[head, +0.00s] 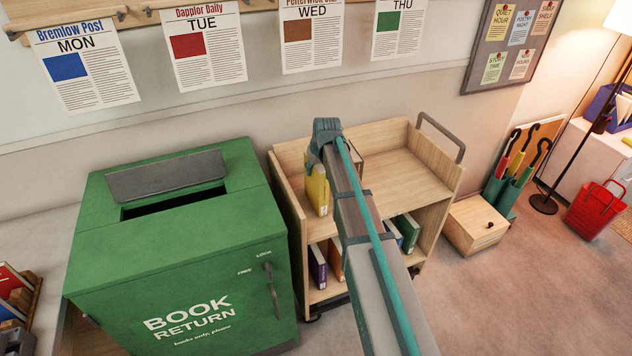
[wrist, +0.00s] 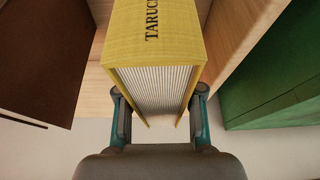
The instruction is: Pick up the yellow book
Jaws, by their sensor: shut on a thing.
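The yellow book (head: 317,191) is at the left end of the wooden cart's top shelf (head: 400,168) in the head view, partly hidden by my arm. It also fills the middle of the wrist view (wrist: 155,45), with dark letters on its spine and pale page edges facing the camera. My gripper (wrist: 160,118) has one finger on each side of the book and is shut on it. In the head view my arm hides the fingers. I cannot tell whether the book still touches the shelf.
The green book return box (head: 190,260) stands left of the cart. A brown book-like thing (wrist: 45,60) is left of the yellow book in the wrist view. Several books stand on the lower shelf. A wooden box (head: 475,225) is right of the cart.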

